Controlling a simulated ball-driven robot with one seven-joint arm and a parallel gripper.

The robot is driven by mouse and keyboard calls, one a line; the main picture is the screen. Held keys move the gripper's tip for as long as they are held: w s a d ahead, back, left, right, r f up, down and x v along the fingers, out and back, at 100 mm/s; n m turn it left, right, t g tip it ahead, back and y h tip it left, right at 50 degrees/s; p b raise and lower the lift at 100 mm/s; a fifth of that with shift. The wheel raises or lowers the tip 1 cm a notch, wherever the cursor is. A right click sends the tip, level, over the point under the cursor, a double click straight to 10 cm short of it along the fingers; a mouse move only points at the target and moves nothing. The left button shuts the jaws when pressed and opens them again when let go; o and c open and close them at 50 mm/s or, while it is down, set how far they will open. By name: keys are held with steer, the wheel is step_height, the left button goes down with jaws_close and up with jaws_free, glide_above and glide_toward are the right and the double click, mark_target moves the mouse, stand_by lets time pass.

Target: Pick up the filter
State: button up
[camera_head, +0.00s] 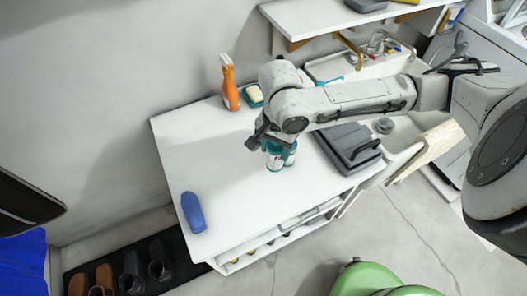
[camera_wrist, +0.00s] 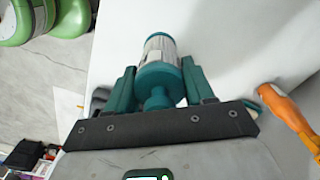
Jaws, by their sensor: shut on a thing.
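The filter is a small cylinder with teal ends and a pale ribbed middle. In the wrist view the filter (camera_wrist: 160,48) sits between the two teal fingers of my gripper (camera_wrist: 158,76), which are shut on its teal end. In the head view the filter (camera_head: 274,163) shows below my gripper (camera_head: 277,148), over the white tabletop (camera_head: 200,160). My gripper partly hides its upper part there. I cannot tell whether its lower end touches the tabletop.
An orange spray bottle (camera_head: 229,84) and a soap dish (camera_head: 253,96) stand at the table's back. A dark grey case (camera_head: 348,146) lies right of my gripper. A blue object (camera_head: 193,212) lies at the front left. The table's middle left is clear.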

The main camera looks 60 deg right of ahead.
steer(key=s+a+r+p, duration=0.1)
steer(key=s+r+p, duration=0.2)
steer(key=s, duration=0.6)
steer(key=shift+r+p, duration=0.4)
steer(key=shift+r, duration=0.3)
